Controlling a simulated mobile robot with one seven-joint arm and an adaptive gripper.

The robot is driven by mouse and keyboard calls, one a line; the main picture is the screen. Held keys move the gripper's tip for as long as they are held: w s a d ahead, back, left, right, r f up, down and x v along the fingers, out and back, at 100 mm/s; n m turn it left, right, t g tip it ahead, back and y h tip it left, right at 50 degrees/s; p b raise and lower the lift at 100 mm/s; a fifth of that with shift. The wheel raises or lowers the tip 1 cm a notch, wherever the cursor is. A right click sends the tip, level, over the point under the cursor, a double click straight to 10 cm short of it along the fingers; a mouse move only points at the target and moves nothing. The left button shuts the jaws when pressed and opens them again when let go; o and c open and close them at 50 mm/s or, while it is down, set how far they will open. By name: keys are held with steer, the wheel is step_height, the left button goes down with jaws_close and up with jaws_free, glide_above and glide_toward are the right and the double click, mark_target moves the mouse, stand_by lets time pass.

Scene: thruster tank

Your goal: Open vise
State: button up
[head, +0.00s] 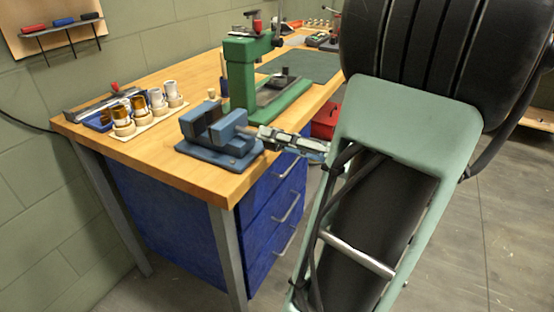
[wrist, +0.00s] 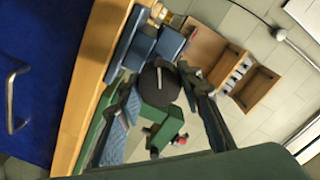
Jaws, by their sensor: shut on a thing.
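The blue vise (head: 215,138) stands on the front corner of the wooden workbench, its jaws apart with a gap between them. My gripper (head: 262,133) reaches in from the right at the screw end of the vise. In the wrist view, the vise (wrist: 147,45) lies beyond my fingers. A dark round vise knob with a pale bar (wrist: 159,88) sits between the two fingers, and my gripper (wrist: 162,80) is shut on it. In the head view the knob is mostly hidden by my fingers.
A green press (head: 240,75) stands behind the vise on the workbench (head: 190,180). A tray of cups and jars (head: 150,122) lies to the left. Blue drawers (head: 275,205) with handles are below the bench top. Floor is open at right.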

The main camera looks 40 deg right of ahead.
steer(key=n+b, duration=0.2)
steer(key=b, duration=0.1)
steer(key=shift+f+n+b, duration=0.15)
steer(key=shift+n+b, duration=0.15)
steer(key=shift+n, duration=0.1)
steer(key=shift+n+b, duration=0.4)
steer(key=shift+b, duration=0.15)
steer(key=shift+r, duration=0.2)
steer(key=o, duration=1.2)
steer(key=shift+c, duration=0.2)
steer(key=v, duration=1.2)
